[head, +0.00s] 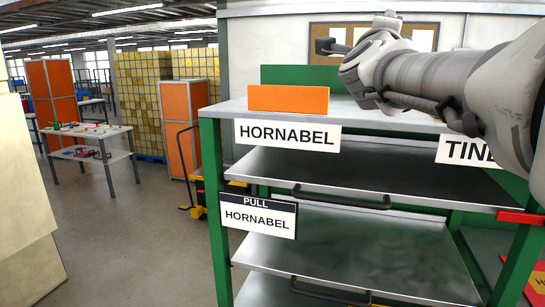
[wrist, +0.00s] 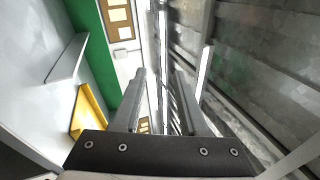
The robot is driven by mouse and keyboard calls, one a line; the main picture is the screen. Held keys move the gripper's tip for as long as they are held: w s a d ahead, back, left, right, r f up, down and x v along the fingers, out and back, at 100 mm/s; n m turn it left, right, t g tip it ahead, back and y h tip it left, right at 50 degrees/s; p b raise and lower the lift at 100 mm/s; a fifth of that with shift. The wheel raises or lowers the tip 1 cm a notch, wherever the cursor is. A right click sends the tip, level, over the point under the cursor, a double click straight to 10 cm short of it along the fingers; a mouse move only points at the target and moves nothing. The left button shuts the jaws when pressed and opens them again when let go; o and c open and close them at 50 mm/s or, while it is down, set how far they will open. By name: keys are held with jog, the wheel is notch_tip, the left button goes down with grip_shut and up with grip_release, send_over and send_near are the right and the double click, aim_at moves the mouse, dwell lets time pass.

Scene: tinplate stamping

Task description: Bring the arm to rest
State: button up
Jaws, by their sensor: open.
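My arm (head: 430,80) reaches in from the right of the head view, above the top shelf of a green-framed rack (head: 215,200). In the wrist view my gripper (wrist: 160,75) is open, with its two fingers apart and nothing between them. In the head view the gripper is mostly hidden behind my wrist link, so its exact height over the shelf cannot be told.
An orange block (head: 288,98) stands on the top shelf above a HORNABEL label (head: 287,135). Metal pull-out shelves with dark handles (head: 340,200) lie below. A work table (head: 90,133) and orange cabinets (head: 183,125) stand at the left. Open floor (head: 140,230) lies left of the rack.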

jog(key=s+a+f+n+g+y+b, duration=0.1)
jog(key=s+a+f+n+g+y, duration=0.3)
jog(key=f+n, duration=0.6)
jog(key=s+a+f+n+g+y+b, duration=0.1)
jog(key=s+a+f+n+y, duration=0.45)
jog(key=f, duration=0.65)
jog(key=s+d+f+n+g, duration=0.1)
jog(key=s+f+n+g, duration=0.3)
jog(key=s+f, duration=0.5)
jog(key=s+d+f+n+g+b, duration=0.1)
jog(key=s+d+f+n+g, duration=0.1)
jog(key=s+f+n+g, duration=0.3)
jog(key=s+f, duration=0.4)
jog(key=f, duration=0.4)
jog(key=shift+f, duration=0.2)
jog(key=shift+n, duration=0.25)
jog(key=shift+c, duration=0.2)
